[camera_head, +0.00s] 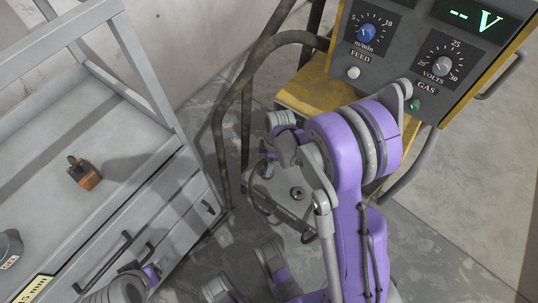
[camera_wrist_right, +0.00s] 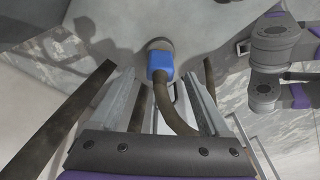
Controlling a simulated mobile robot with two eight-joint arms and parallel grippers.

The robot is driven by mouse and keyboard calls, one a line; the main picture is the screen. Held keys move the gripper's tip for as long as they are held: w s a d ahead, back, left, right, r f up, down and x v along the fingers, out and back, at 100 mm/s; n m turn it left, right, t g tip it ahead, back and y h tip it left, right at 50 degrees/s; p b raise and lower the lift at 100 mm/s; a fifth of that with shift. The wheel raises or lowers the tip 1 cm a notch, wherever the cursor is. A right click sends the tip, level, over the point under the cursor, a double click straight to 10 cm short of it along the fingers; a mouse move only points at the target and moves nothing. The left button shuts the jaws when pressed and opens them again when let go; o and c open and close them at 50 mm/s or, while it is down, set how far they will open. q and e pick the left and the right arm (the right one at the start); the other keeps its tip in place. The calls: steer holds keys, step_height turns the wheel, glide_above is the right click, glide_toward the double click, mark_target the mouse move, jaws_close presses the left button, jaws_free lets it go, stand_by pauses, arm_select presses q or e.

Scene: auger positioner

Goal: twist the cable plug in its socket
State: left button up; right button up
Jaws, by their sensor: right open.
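The blue cable plug (camera_wrist_right: 160,66) sits against a round grey socket collar (camera_wrist_right: 160,44) on a grey panel in the right wrist view. A dark cable (camera_wrist_right: 170,112) curves down from the plug between my fingers. My right gripper (camera_wrist_right: 159,76) is open, with one finger on each side of the plug and visible gaps. I cannot tell the exact depth of the fingertips relative to it. In the head view my purple right arm hides most of this area, and I cannot make out the plug there. My left gripper is not clearly visible.
The welder's control panel (camera_head: 425,60) with knobs and a green display stands at the upper right. A grey cart (camera_head: 45,205) on the left carries a small orange-and-dark block (camera_head: 85,174). Bare floor shows at the right.

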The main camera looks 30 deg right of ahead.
steer(key=shift+w+a+f, duration=0.1)
steer(key=shift+a+f, duration=0.1)
steer(key=shift+f, duration=1)
jaws_close()
